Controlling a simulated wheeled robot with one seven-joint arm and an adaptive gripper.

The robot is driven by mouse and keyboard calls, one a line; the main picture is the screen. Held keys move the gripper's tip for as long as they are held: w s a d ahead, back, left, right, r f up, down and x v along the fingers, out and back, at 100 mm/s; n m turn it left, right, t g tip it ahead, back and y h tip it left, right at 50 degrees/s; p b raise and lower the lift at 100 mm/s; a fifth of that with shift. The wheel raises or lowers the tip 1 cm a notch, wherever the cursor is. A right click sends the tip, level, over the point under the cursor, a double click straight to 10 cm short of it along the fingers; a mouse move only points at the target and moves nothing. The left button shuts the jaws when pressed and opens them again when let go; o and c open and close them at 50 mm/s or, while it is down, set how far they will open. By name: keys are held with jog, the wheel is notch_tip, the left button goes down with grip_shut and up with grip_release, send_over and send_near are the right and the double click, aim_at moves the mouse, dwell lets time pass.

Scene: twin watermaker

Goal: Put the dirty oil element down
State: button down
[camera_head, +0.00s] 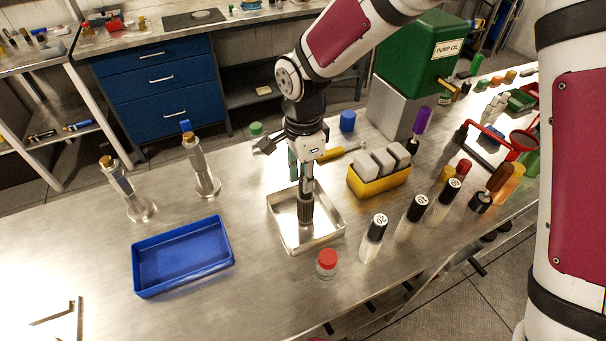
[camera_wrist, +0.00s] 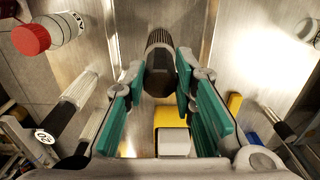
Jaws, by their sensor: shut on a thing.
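The dirty oil element (camera_head: 306,208) is a dark, ribbed cylinder held upright below my gripper (camera_head: 304,172). It is over or in the square metal tray (camera_head: 274,214); I cannot tell whether its lower end touches the tray floor. In the wrist view, the green fingers of my gripper (camera_wrist: 164,80) close around the element (camera_wrist: 158,50), whose dark round end shows between them. The tray's walls (camera_wrist: 112,40) show beside it.
A red-capped jar (camera_head: 327,264) and labelled bottles (camera_head: 374,240) stand close on the right. A yellow block holder (camera_head: 378,184) is behind right. The bench is clear between the trays.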

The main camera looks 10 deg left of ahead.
jog(key=shift+f, duration=0.1)
jog(key=c, duration=1.3)
grip_release()
notch_tip(320, 180, up, 12)
jog(key=shift+r+b, duration=0.15)
jog(key=shift+b, duration=0.6)
